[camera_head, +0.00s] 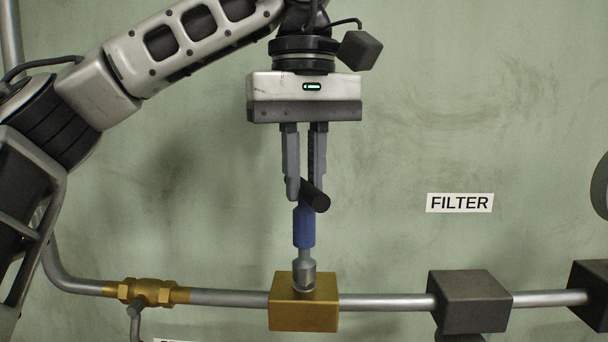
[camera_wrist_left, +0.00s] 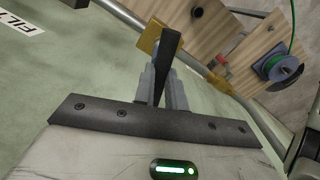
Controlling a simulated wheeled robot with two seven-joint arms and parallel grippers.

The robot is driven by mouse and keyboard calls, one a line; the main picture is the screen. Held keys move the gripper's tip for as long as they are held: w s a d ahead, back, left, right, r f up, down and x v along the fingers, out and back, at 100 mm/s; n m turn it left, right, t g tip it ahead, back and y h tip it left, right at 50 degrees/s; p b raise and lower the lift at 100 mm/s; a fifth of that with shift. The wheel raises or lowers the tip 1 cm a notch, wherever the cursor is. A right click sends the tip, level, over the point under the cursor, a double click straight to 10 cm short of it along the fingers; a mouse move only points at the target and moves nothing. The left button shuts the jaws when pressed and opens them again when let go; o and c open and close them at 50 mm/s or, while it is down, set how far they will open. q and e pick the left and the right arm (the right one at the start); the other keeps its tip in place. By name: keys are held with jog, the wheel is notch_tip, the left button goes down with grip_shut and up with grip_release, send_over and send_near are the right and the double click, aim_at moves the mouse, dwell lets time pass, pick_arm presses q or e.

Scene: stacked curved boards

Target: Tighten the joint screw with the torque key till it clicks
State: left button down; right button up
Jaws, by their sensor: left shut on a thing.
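The torque key (camera_head: 304,228) has a black cross handle, a blue body and a silver lower end. It stands nearly upright over the brass joint block (camera_head: 304,312). Its silver end meets the top of the block, and the joint screw cannot be made out there. My left gripper (camera_head: 306,188) points down and is shut on the key's black handle. In the left wrist view the black handle (camera_wrist_left: 170,48) shows between the fingers, with the brass block (camera_wrist_left: 150,37) behind it. My right gripper is in neither view.
A metal pipe (camera_head: 385,302) runs through the block, with a brass valve fitting (camera_head: 147,292) to the left and a dark box (camera_head: 470,302) to the right. A "FILTER" label (camera_head: 460,203) is on the green wall. A green-wound spool (camera_wrist_left: 282,67) shows in the wrist view.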

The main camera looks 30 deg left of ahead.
pick_arm(q)
jog(key=shift+r, duration=1.1)
dwell(1.6)
jog(key=shift+r, duration=2.5)
